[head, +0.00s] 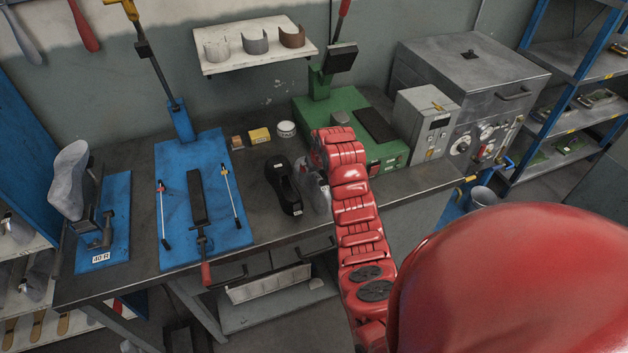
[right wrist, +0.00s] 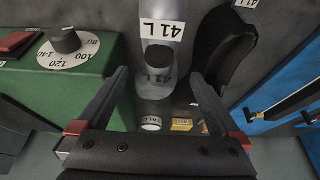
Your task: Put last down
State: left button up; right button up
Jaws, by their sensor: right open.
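A grey last (head: 316,192) labelled 41 L rests on the dark workbench (head: 140,275), beside a black shoe-shaped piece (head: 281,183). In the right wrist view the last (right wrist: 174,25) lies between the two fingers of my right gripper (right wrist: 158,76), which are spread with a gap on each side. The black piece (right wrist: 232,55) is just right of the fingers there. In the head view my red right arm reaches over the bench and hides most of the gripper. Another grey last (head: 70,180) sits on a blue stand marked 40 R. My left gripper is not in view.
A green press (head: 380,135) with a dial stands close beside the right gripper. A blue plate fixture (head: 235,205) with rods lies left of the black piece. A yellow box (head: 259,135) and a round tin (head: 286,129) stand behind. A grey oven (head: 470,75) is at right.

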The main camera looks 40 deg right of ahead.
jog(key=shift+p+x, duration=1.15)
jog(key=shift+x, duration=0.2)
jog(key=shift+p+x, duration=0.35)
jog(key=shift+x, duration=1.05)
jog(key=shift+w, duration=0.1)
grip_shut()
jog(key=shift+r, duration=0.1)
